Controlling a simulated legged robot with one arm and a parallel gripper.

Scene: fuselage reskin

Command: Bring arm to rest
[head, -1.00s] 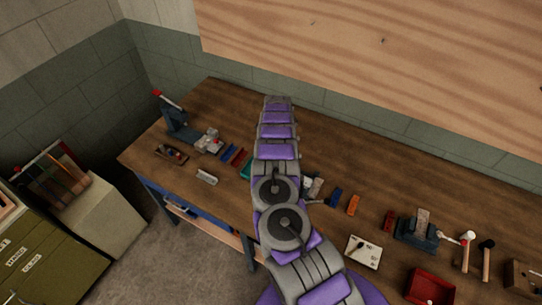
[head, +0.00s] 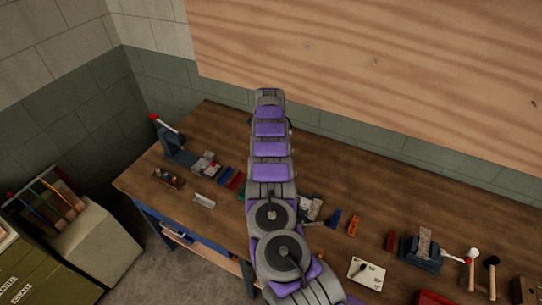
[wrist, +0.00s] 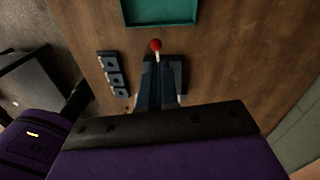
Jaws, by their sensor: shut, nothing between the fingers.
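My arm (head: 271,150) is purple and grey and reaches away from me over the wooden workbench (head: 345,187), nearly straight. Its far end hides my fingers in the head view. In the wrist view, my gripper (wrist: 158,68) shows as two dark fingers, shut and empty, past the dark edge of my wrist. A red ball (wrist: 155,45) on a pale stem shows just beyond the fingertips. I cannot tell how far below them it is.
A white card (head: 366,273) and mallets (head: 491,275) are at right. A wooden panel (head: 400,70) hangs behind.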

